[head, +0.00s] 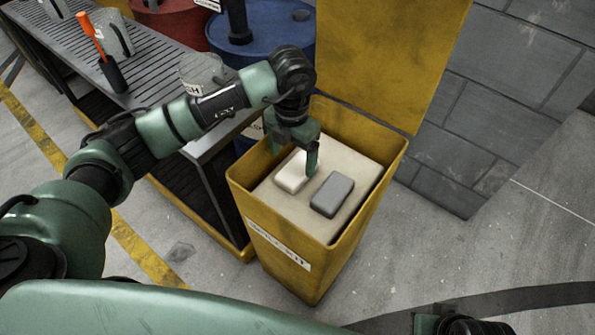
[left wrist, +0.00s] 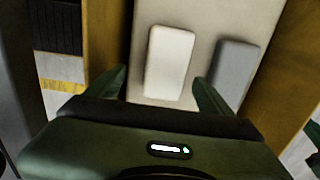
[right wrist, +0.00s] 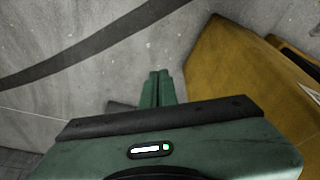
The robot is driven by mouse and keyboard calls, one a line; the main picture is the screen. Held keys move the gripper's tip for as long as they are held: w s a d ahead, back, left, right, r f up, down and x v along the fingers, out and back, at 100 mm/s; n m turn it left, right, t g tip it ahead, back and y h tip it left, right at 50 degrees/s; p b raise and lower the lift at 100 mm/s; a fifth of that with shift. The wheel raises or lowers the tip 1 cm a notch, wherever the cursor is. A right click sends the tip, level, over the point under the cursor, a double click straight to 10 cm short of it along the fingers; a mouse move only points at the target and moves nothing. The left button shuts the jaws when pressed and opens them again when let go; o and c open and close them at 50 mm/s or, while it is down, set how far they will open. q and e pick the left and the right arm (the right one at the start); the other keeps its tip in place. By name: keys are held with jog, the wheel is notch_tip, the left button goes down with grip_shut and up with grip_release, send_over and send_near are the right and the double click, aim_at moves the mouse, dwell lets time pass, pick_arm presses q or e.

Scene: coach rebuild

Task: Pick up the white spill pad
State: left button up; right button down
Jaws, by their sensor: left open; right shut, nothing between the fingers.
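The white spill pad (head: 291,174) lies flat on the pale surface inside the yellow bin (head: 276,243), to the left of a grey pad (head: 332,194). My left gripper (head: 297,160) points down into the bin over the white pad and hides part of it. In the left wrist view the white pad (left wrist: 169,62) lies ahead, between the lines of the two open fingers (left wrist: 163,92). The grey pad (left wrist: 235,68) is beyond the right finger. My right gripper (right wrist: 157,88) is shut and empty, outside the bin, above the floor.
The bin's yellow lid (head: 385,60) stands open at the back. A slatted bench (head: 140,75) with several items is on the left, with blue (head: 262,35) and red (head: 170,18) drums behind. A grey block wall (head: 490,90) stands at the right.

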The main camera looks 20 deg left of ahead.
aim_at(297, 167)
pick_arm(q)
jog(key=f, duration=0.3)
jog(key=d+f+b, duration=0.1)
jog(key=f, duration=0.1)
jog(key=shift+w, duration=0.25)
jog(key=shift+r, duration=0.1)
jog(key=c, duration=1.4)
pick_arm(e)
jog(key=shift+s+d+r, duration=0.1)
jog(key=shift+s+r, duration=0.2)
jog(key=shift+r, duration=0.2)
